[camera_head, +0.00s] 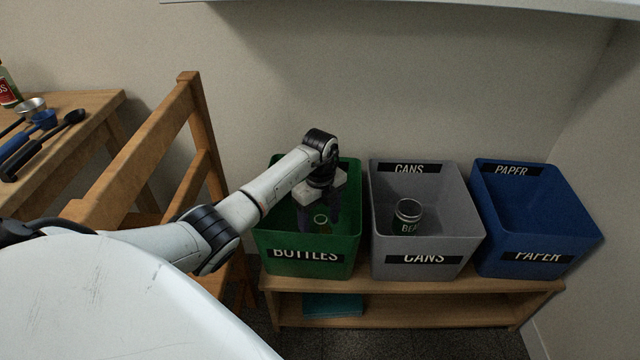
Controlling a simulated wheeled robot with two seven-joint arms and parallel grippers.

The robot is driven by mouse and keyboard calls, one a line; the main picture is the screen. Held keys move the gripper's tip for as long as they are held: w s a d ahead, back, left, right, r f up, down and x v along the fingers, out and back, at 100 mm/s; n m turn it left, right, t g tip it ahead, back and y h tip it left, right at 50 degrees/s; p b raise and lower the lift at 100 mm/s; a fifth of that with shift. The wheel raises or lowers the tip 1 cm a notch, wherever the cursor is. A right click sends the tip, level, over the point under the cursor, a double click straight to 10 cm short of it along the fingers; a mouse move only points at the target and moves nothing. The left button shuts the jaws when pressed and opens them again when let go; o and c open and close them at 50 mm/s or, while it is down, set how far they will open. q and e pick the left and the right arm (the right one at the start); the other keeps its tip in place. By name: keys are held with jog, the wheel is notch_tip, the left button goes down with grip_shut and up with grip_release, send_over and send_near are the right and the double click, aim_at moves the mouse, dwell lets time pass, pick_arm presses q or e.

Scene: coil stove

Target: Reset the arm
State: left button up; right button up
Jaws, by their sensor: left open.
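My left arm reaches in from the left, and my left gripper (320,217) points down into the green bin labelled BOTTLES (308,262). Its dark fingers are open. A green bottle (321,222) shows in the bin, just below and between the fingers. I cannot tell whether the fingers touch it. My right gripper is not in view.
A grey CANS bin (386,262) holds a green can (407,216). A blue PAPER bin (575,240) looks empty. All bins stand on a low wooden shelf (420,287). A wooden chair (188,90) and a table with utensils (100,100) are at left. A white overhang (480,8) is above.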

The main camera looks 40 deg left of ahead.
pick_arm(q)
jog(key=shift+r+p, duration=0.35)
jog(key=shift+r, duration=0.4)
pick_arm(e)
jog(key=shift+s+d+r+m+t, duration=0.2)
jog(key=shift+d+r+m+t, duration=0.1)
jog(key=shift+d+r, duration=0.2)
